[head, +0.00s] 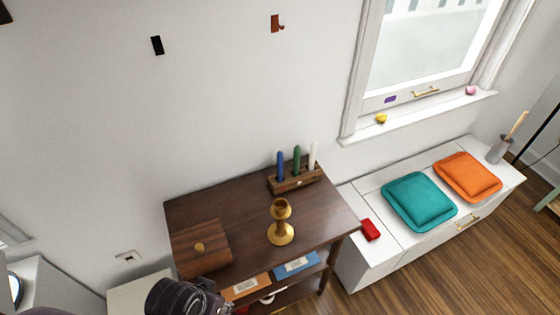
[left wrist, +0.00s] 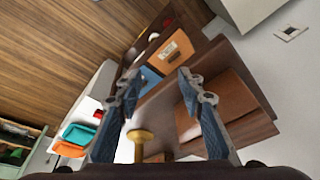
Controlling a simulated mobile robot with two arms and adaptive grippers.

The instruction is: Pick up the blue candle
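The blue candle (head: 280,165) stands upright in a wooden candle block (head: 298,183) at the back of the dark wooden table (head: 235,200). A green candle (head: 296,160) and a white candle (head: 313,155) stand to its right in the same block. My left gripper (left wrist: 157,82) is open, with nothing between its fingers. In the head view only a dark part of my left arm shows at the bottom edge, over the table's front left, well away from the candle. I cannot make out the blue candle in the left wrist view. My right gripper is not in view.
A brass candlestick (head: 281,225) stands on the table in front of the block; a wooden box (head: 203,248) is at its left. Books (head: 297,265) lie on the shelf below. A white bench with a red object (head: 370,229) and cushions (head: 418,200) stands at the right.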

